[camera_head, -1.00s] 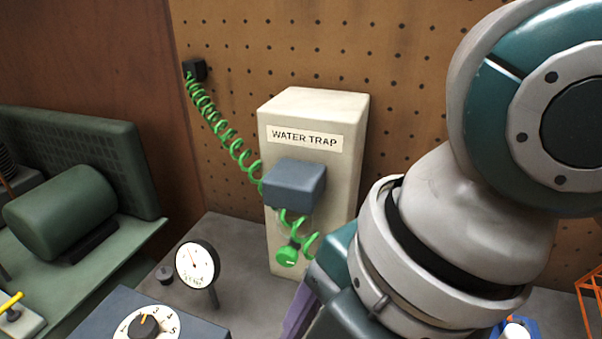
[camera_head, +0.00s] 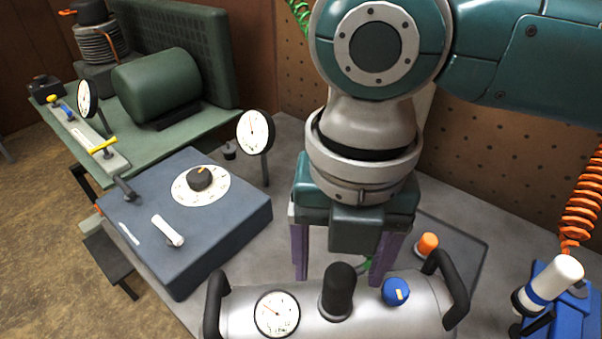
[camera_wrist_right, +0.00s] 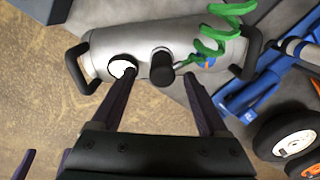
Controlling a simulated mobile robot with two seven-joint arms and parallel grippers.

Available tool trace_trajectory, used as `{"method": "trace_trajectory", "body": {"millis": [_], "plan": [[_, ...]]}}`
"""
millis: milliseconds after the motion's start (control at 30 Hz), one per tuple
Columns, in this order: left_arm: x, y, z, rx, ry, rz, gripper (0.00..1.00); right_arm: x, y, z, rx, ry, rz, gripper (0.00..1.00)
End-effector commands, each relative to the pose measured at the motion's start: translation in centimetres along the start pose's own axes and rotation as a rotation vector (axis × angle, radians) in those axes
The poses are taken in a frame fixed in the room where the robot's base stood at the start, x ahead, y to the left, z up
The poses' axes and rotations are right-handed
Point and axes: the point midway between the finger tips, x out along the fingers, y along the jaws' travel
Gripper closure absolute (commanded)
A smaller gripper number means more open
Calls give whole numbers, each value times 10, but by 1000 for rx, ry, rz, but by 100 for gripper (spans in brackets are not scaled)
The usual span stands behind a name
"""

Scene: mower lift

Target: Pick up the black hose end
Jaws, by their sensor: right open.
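My right gripper (camera_head: 340,278) is open, its two purple fingers pointing down at the silver tank (camera_head: 240,313). An upright black cylinder (camera_head: 338,290) stands on the tank; it also shows in the right wrist view (camera_wrist_right: 162,72), between the fingertips of the right gripper (camera_wrist_right: 160,77). A green coiled hose (camera_wrist_right: 215,32) comes down close beside that cylinder. I cannot tell whether the cylinder is the black hose end or a fitting of the tank. The fingers look empty. My left gripper is not in view.
The tank has black side handles, a round gauge (camera_head: 277,313) and a blue knob (camera_head: 396,291). A blue-grey box with a dial (camera_head: 200,178) stands left. A gauge on a post (camera_head: 256,132) stands behind. An orange coiled hose (camera_head: 581,205) and a white-and-blue part (camera_head: 550,285) are at right.

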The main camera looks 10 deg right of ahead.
Motion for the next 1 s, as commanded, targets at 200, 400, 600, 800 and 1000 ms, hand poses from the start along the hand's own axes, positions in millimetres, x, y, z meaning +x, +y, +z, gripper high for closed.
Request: {"method": "trace_trajectory", "body": {"millis": [200,400,600,800,1000], "plan": [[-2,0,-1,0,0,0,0,35,-3,1,1,3,-3,23],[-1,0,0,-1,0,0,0,47,-3,2,0,0,0,23],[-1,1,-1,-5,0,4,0,46,-3,2,0,0,0,27],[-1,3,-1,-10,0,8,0,46,-3,2,1,0,0,50],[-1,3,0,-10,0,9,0,46,-3,2,1,0,-1,72]]}}
